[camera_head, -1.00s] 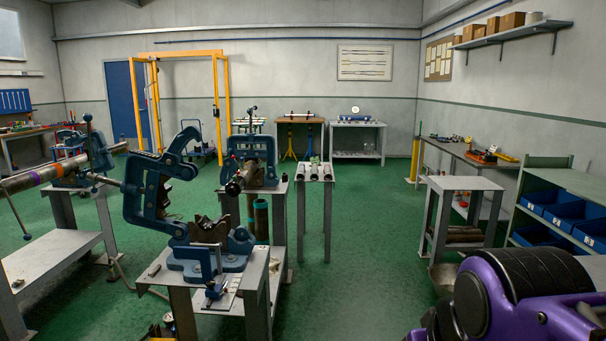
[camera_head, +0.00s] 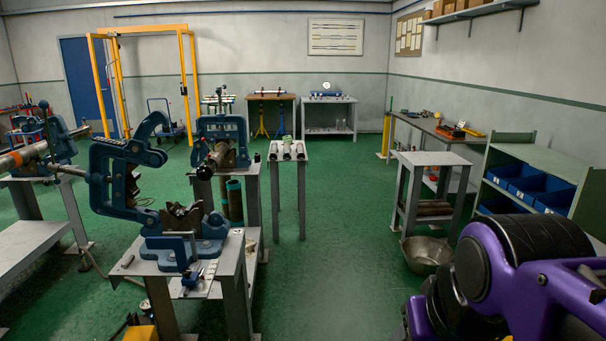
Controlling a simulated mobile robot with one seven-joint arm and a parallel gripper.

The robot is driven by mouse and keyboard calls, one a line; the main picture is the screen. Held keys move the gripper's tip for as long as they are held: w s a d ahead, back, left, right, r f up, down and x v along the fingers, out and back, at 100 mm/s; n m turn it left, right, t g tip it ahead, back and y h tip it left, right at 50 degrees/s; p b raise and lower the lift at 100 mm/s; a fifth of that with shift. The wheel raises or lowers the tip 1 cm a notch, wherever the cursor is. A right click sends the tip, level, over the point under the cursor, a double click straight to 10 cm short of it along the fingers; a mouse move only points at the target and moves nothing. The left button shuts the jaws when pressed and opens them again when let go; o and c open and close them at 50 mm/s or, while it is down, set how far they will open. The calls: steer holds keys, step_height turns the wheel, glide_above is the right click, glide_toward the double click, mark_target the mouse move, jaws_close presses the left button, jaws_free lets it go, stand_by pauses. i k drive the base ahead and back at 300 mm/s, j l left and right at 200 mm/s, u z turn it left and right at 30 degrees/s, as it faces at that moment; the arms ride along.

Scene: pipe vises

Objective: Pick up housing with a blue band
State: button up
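Several short pale cylinders that look like housings (camera_head: 287,151) lie side by side on a narrow grey stand (camera_head: 289,160) near the middle of the view. A small greenish mark shows at the middle one. They are too small for me to make out a blue band on any of them. My purple and black arm shows at the lower right, but the fingers of my gripper are not in view.
A bench with an open blue pipe vise (camera_head: 185,245) stands at front left; another vise (camera_head: 222,140) holds a pipe behind it. A grey table (camera_head: 437,158) and metal basin (camera_head: 428,253) stand right of centre, beside a rack with blue bins (camera_head: 540,190). Green floor between is clear.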

mark_target(274, 150)
steer(key=i, duration=5.6)
steer(key=i+l+u, duration=0.35)
steer(key=l, duration=0.25)
steer(key=i+l+u, duration=0.1)
steer(key=l, duration=0.2)
steer(key=j+z, duration=0.15)
steer(key=j, duration=0.4)
